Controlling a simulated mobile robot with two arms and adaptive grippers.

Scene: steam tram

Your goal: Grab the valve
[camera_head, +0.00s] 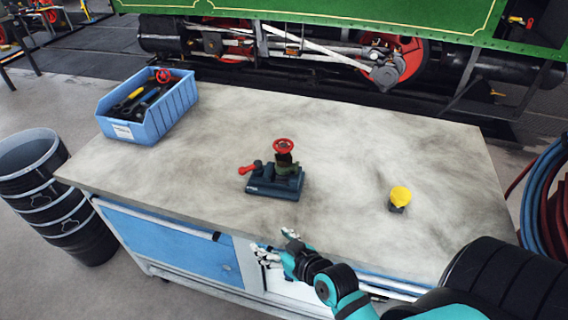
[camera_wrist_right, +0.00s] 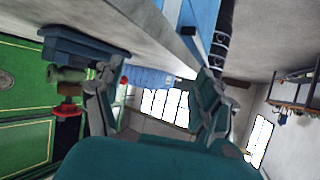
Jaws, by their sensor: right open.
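The valve (camera_head: 284,157) has a red handwheel and a greenish body. It stands upright in a dark blue fixture (camera_head: 273,184) with a red-handled lever at its left, near the middle of the workbench. My right gripper (camera_head: 278,246) is at the front edge of the bench, in front of the fixture and apart from the valve. Its fingers are spread, and the right wrist view shows nothing between them (camera_wrist_right: 155,100). My left gripper is not in view.
A blue bin (camera_head: 170,116) with tools and a red wheel inside stands at the bench's back left. A yellow-topped object (camera_head: 400,197) stands on the right. Black buckets (camera_head: 60,205) stand left of the bench (camera_head: 345,140). The green tram (camera_head: 350,12) is behind. Bare benchtop surrounds the fixture.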

